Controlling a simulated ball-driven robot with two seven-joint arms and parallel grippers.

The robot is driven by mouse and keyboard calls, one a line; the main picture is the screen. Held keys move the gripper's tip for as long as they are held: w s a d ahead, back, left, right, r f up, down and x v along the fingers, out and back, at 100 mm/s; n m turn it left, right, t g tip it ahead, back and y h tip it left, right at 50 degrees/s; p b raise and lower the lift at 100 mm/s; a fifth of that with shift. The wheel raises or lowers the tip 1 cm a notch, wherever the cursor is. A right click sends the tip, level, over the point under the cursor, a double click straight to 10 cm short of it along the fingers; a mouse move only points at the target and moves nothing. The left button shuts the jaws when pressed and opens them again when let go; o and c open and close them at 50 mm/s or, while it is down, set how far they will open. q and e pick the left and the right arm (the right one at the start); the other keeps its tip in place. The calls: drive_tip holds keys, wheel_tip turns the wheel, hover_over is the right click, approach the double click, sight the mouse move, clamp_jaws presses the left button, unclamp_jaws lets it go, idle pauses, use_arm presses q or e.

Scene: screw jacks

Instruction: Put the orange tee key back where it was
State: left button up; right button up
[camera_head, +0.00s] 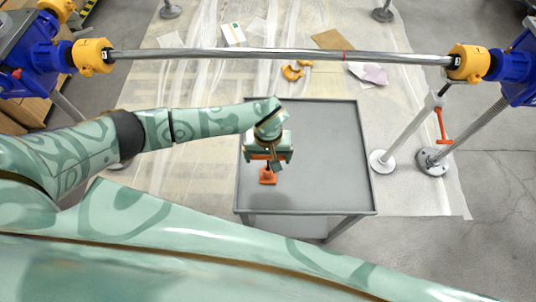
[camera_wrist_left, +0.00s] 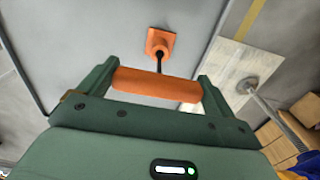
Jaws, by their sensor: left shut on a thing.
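My left gripper (camera_head: 267,155) is over the grey table, shut on the orange handle of the tee key. In the left wrist view the handle of the orange tee key (camera_wrist_left: 157,85) lies crosswise between the two fingers. Its thin dark shaft runs from the handle toward an orange holder (camera_wrist_left: 160,42) on the table top. The shaft's end meets the holder in the picture; how deep it sits cannot be told. The orange holder also shows just below the gripper in the head view (camera_head: 268,177). My right gripper is not in view.
The grey table (camera_head: 320,150) has a raised rim and is otherwise bare. A long steel bar (camera_head: 250,54) spans between yellow clamps on blue jacks behind it. A red-orange part (camera_head: 441,122) hangs by the right jack. Papers and orange pieces lie on the floor sheet.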

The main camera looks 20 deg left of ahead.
use_arm(q)
drive_tip(key=shift+f, duration=0.15)
drive_tip(key=o, duration=1.1)
wheel_tip(320, 180, up, 12)
drive_tip(key=p, duration=0.2)
drive_tip(key=shift+r, duration=0.2)
